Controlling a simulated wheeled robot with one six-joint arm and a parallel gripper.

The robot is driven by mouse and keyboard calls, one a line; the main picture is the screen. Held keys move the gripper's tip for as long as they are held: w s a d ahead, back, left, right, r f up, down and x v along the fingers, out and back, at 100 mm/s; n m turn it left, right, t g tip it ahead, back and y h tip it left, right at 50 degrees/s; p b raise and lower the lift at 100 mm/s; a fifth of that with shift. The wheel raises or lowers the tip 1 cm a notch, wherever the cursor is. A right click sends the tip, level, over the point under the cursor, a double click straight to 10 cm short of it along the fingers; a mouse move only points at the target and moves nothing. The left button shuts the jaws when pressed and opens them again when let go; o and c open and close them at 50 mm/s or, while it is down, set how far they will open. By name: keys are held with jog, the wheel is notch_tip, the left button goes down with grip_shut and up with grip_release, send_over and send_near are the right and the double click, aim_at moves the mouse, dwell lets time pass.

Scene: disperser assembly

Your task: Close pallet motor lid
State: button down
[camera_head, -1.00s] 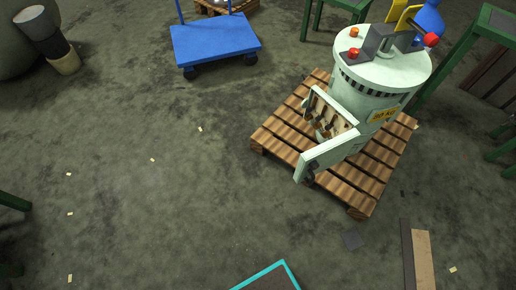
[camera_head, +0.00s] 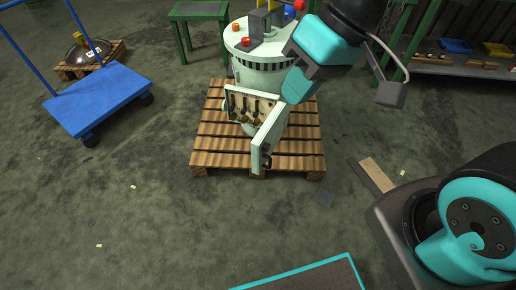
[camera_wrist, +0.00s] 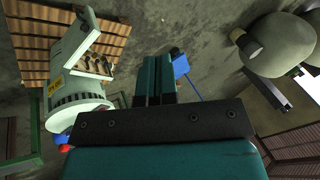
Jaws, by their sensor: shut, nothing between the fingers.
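The pale green motor (camera_head: 262,72) stands upright on a wooden pallet (camera_head: 230,162). Its lid (camera_head: 268,138) is a pale panel that stands open, swung outward toward the lower right of the opening. The opening shows an inner panel (camera_head: 250,105) with dark and brown parts. My gripper (camera_head: 297,88) shows in front of the motor's right side, above the lid in the picture; I cannot tell its exact distance. In the wrist view its fingers (camera_wrist: 155,80) are together and empty. There the motor (camera_wrist: 78,85) and the open lid (camera_wrist: 75,38) lie left of the fingers, apart from them.
A blue cart (camera_head: 98,98) stands left of the pallet. A green table (camera_head: 198,12) is behind, and a shelf (camera_head: 465,62) is at the right back. A plank (camera_head: 377,174) lies on the floor at right. The floor in front of the pallet is mostly clear.

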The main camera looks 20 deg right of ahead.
jog(key=w+d+f+m+t+y+b, duration=0.1)
jog(key=w+d+f+m+b, duration=0.1)
jog(key=w+f+b, duration=0.35)
jog(key=w+d+f+m+t+b, duration=0.1)
jog(key=w+f+m+b, duration=0.1)
jog(key=f, duration=0.7)
jog(key=w+d+f+m+y+b, duration=0.1)
jog(key=w+d+f+m+b, duration=0.2)
jog(key=f, duration=0.5)
jog(key=m+t+b, duration=0.4)
jog(key=m+b, duration=0.2)
jog(key=b, duration=0.4)
send_near(263, 142)
jog(key=shift+h, duration=0.3)
jog(key=f, duration=0.4)
jog(key=shift+w+a+f, duration=0.15)
jog(key=shift+w+a, duration=0.05)
jog(key=shift+a, duration=0.15)
jog(key=shift+w+a, duration=1.45)
jog(key=shift+a, duration=0.05)
